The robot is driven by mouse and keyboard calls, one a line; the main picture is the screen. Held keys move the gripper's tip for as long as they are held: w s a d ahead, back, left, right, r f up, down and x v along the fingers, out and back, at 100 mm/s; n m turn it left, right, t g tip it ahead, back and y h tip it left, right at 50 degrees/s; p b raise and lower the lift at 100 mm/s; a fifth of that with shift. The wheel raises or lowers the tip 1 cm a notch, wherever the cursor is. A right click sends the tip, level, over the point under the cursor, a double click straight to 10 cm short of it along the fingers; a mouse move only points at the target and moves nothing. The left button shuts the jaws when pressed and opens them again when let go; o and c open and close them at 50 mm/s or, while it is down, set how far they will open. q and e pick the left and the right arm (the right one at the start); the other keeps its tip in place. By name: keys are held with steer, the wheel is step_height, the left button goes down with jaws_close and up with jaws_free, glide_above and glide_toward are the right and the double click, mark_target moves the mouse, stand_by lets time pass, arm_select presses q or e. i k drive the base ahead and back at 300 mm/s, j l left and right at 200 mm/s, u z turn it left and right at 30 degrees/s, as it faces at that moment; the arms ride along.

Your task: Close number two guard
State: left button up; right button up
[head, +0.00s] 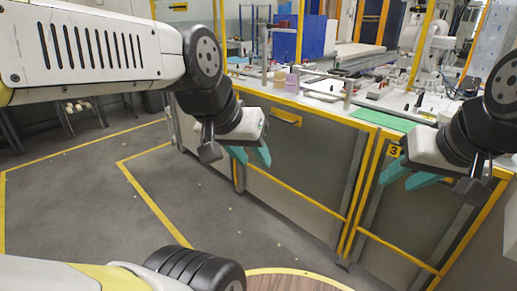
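A yellow-framed grey guard panel (290,165) fills the middle of the head view, below the workbench, with a yellow handle (285,117) near its top. No number two shows on it, and I cannot tell whether it is fully shut. To its right is another yellow-framed guard panel (405,220) with a number 3 label (394,151). My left gripper (254,160) is open, teal fingers apart and empty, in front of the middle panel's upper left part. My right gripper (395,183) is open and empty in front of the number 3 panel, partly covering it.
A workbench (315,103) with small parts and a green mat (383,119) runs above the panels. A white robot arm (435,45) stands at the back right. The grey floor (90,200) with yellow lines is clear at left. A wooden round surface (290,283) shows at the bottom.

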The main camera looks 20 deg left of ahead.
mark_target(290, 118)
steer(key=u, duration=0.3)
steer(key=i+z, duration=0.2)
steer(key=z, duration=0.2)
steer(key=i+j+z, duration=0.15)
steer(key=z, duration=0.2)
steer(key=i+j+z, duration=0.15)
steer(key=z, duration=0.25)
steer(key=i, duration=0.1)
